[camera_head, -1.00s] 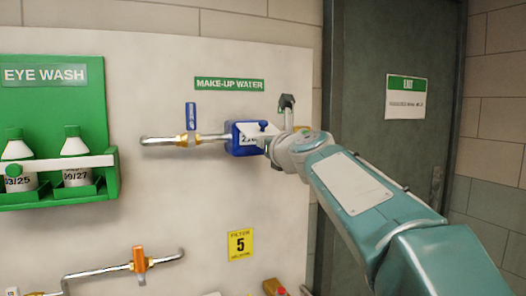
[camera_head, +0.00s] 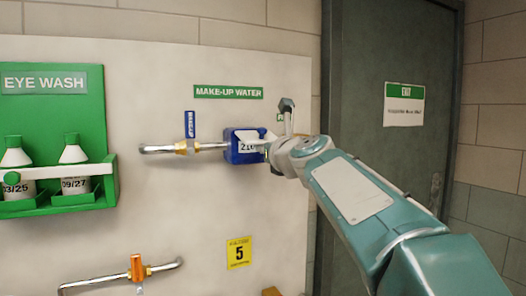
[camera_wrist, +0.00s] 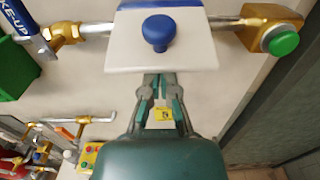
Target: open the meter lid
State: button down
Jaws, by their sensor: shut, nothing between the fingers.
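The water meter (camera_head: 243,156) is a blue box with a white numbered face, on the pipe under the MAKE-UP WATER sign. Its white lid (camera_head: 258,139) stands out from the face at a tilt, and part of the number shows beside it. In the wrist view the lid (camera_wrist: 125,48) fills the top centre with its round blue knob (camera_wrist: 159,31) facing me. My gripper (camera_wrist: 161,84) is shut and empty, its tips at the lid's lower edge, below the knob. I cannot tell whether they touch the lid. In the head view the wrist partly hides the gripper.
A blue-handled valve (camera_head: 190,130) sits on the pipe left of the meter. A brass fitting with a green button (camera_wrist: 284,42) is on the right in the wrist view. The eye wash station (camera_head: 60,150) is at far left, a dark door (camera_head: 385,60) at right.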

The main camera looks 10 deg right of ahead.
aim_at(263, 130)
jog(key=shift+s+r, duration=0.1)
jog(key=shift+r, duration=0.15)
jog(key=shift+s+r, duration=0.15)
jog(key=shift+r, duration=1.7)
